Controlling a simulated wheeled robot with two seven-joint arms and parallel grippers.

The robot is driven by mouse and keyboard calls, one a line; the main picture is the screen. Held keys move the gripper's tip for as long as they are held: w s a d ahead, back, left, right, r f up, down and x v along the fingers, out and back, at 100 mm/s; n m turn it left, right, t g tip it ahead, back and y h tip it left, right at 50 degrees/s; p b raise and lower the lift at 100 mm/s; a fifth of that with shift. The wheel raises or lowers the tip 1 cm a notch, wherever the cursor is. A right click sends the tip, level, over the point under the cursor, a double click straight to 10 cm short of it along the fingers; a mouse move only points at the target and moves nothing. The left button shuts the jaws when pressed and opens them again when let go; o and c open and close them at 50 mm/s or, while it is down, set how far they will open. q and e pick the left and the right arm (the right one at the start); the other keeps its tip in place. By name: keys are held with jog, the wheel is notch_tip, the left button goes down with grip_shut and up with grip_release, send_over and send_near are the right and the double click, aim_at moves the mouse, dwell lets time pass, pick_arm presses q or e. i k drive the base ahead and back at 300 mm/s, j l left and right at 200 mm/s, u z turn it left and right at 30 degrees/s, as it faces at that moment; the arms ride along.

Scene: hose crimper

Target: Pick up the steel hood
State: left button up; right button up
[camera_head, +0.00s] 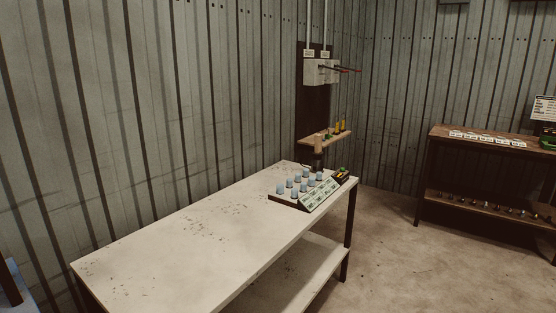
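A dark tray (284,201) with a row of labels along its front stands at the far right end of the white table. Several small grey-blue caps (280,188) stand on it in rows. They look alike and may be steel hoods, but I cannot tell which one is the steel hood. The label writing is too small to read. Neither of my grippers is in view.
The white table (190,235) is mostly bare. A small dark box (342,174) with green and yellow items sits beside the tray. A wooden wall shelf (322,138) holds yellow items. A wooden rack (475,139) stands right, with open floor (385,245) before it.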

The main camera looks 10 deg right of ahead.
aim_at(317, 165)
jog(key=i+l+u, duration=0.3)
jog(key=u, duration=0.15)
jog(key=i+l+u, duration=0.2)
jog(key=l+u, duration=0.3)
